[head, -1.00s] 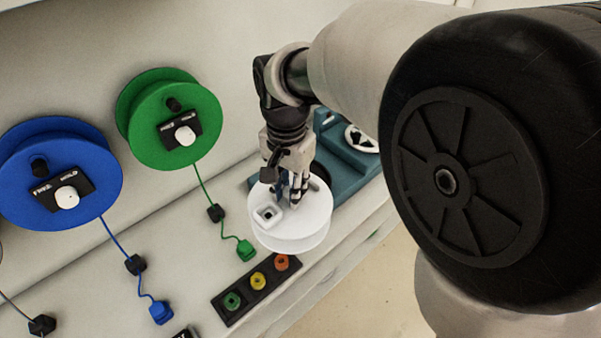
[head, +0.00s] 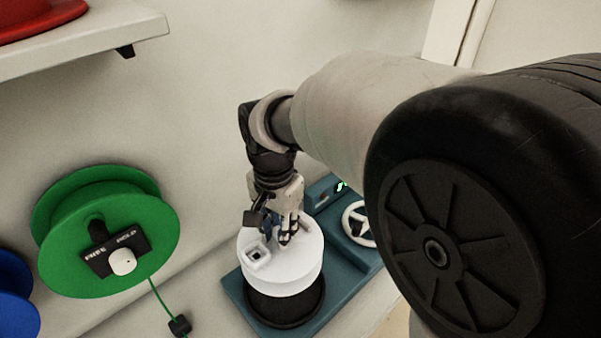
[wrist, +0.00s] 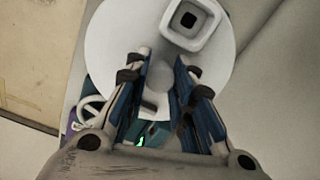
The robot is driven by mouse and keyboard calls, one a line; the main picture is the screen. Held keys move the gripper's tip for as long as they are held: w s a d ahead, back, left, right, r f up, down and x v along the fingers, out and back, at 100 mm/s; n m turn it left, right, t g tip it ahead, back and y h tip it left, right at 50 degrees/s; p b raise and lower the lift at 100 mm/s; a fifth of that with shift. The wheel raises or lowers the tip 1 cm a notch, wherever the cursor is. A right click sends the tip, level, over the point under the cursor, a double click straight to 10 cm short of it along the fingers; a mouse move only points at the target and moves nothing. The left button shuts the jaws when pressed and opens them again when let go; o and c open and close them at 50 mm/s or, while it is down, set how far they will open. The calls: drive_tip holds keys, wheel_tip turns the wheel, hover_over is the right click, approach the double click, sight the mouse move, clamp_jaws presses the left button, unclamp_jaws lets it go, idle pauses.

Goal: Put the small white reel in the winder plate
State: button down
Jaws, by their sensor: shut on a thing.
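The small white reel (head: 283,268) hangs in my gripper (head: 287,238), which is shut on a part near the reel's middle. In the wrist view my gripper (wrist: 160,100) shows its two blue-padded fingers over the white reel (wrist: 110,45). A raised square socket (wrist: 188,20) stands on the reel's top face. The winder plate (head: 290,312) is a dark round disc on the teal base, below the reel in the head view. The reel covers much of the plate. I cannot tell whether reel and plate touch.
The teal winder base (head: 335,294) carries a white handwheel (head: 358,223) and a green-lit display (head: 341,186). A green reel (head: 105,230) hangs on the wall at left, with a blue reel (head: 14,305) beyond. A shelf (head: 90,45) juts out at upper left.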

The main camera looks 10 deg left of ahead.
wheel_tip(320, 180, down, 15)
drive_tip(key=b, duration=0.4)
drive_tip(key=shift+w, duration=0.1)
drive_tip(key=shift+f, duration=0.1)
drive_tip(key=c, duration=1.4)
unclamp_jaws()
